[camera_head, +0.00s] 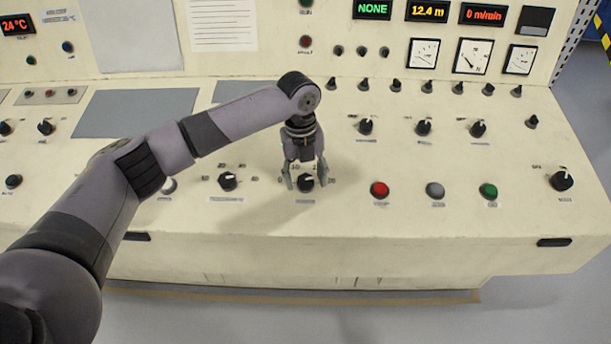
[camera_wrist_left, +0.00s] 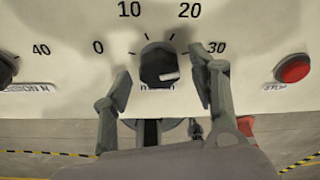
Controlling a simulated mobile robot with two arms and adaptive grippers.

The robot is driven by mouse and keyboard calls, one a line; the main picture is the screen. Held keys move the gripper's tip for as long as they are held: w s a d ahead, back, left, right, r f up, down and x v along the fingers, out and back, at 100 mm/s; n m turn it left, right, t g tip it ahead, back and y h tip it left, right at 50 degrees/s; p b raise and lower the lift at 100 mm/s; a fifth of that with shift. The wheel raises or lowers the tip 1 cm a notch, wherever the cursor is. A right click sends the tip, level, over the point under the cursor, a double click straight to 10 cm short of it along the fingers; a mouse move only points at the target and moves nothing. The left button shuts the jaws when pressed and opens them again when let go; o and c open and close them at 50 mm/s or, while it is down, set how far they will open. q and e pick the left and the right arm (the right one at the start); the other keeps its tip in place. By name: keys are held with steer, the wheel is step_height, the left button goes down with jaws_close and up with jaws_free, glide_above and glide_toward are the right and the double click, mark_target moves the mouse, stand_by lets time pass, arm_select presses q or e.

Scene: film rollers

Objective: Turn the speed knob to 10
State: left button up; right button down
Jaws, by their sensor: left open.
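The speed knob (camera_head: 306,184) is a black knob on the sloping cream console, in the middle of the head view. In the left wrist view the knob (camera_wrist_left: 157,64) sits below a printed scale reading 0, 10, 20 and 30. A white mark shows on its lower right side; I cannot tell which number it points to. My left gripper (camera_head: 307,180) is open over the knob, pointing down, with one finger on each side. In the left wrist view the left gripper's fingers (camera_wrist_left: 161,67) stand apart from the knob, with gaps on both sides. My right gripper is not in view.
A red STOP button (camera_head: 380,189) is right of the knob, then a grey button (camera_head: 435,190) and a green button (camera_head: 488,191). Another black knob (camera_head: 228,181) is to the left. More knobs stand behind. A display (camera_head: 484,15) reads 0 m/min.

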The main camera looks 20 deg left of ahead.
arm_select(q)
steer(key=shift+f, duration=0.15)
steer(key=c, duration=1.2)
steer(key=shift+o, duration=0.2)
steer(key=shift+r+n+p, duration=0.2)
steer(key=shift+n+p, duration=0.1)
steer(key=shift+p, duration=0.45)
steer(key=n+t+p, duration=0.1)
steer(key=n+p, duration=0.4)
steer(key=p, duration=0.1)
steer(key=n+t+h+p, duration=0.1)
steer(key=n+p, duration=0.5)
steer(key=p, duration=0.1)
steer(key=shift+s, duration=0.1)
steer(key=n+t+p, duration=0.1)
steer(key=n+p, duration=0.2)
steer(key=n, duration=0.1)
steer(key=shift+p, duration=0.4)
steer(key=shift+f+n+t+p, duration=0.15)
steer(key=shift+n+t+p, duration=0.25)
steer(key=shift+n+p, duration=1.25)
steer(key=shift+n+b, duration=0.35)
steer(key=shift+n, duration=0.1)
